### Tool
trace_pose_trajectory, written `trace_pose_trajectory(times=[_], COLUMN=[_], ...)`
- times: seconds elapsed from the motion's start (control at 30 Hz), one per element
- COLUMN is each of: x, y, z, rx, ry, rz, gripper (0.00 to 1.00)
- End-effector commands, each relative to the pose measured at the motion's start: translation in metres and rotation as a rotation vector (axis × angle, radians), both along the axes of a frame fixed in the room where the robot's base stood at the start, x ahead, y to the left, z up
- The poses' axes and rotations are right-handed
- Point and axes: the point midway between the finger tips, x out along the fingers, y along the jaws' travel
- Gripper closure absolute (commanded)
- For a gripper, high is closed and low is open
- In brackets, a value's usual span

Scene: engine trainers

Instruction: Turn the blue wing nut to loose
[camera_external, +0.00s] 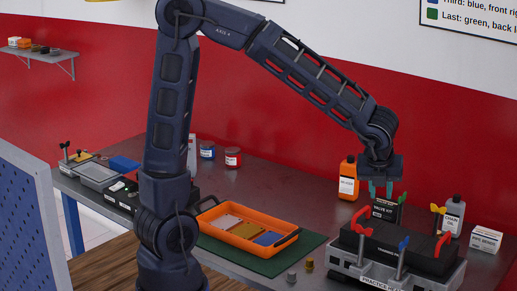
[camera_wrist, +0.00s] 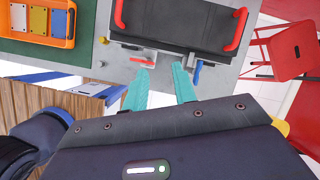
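The blue wing nut (camera_external: 404,243) stands on a post at the front of the dark engine trainer (camera_external: 388,262), between two red handles (camera_external: 361,216). In the wrist view a blue part (camera_wrist: 197,72), likely the same wing nut, shows just right of the right fingertip. The wing nut's exact angle is hard to read.
An orange tray (camera_external: 290,240) lies left on a green mat. Small metal pieces (camera_external: 292,277) lie near the front edge.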

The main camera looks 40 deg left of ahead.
Motion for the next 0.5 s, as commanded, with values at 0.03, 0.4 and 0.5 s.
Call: trace_pose_trajectory(times=[0.03, 0.4, 0.5], x=[-0.006, -0.033, -0.031], y=[-0.019, -0.079, -0.08], z=[-0.005, -0.017, -0.023], rx=[0.014, 0.066, 0.068], ry=[0.015, 0.043, 0.045], rz=[-0.087, -0.412, -0.413], gripper=[0.73, 0.73, 0.73])
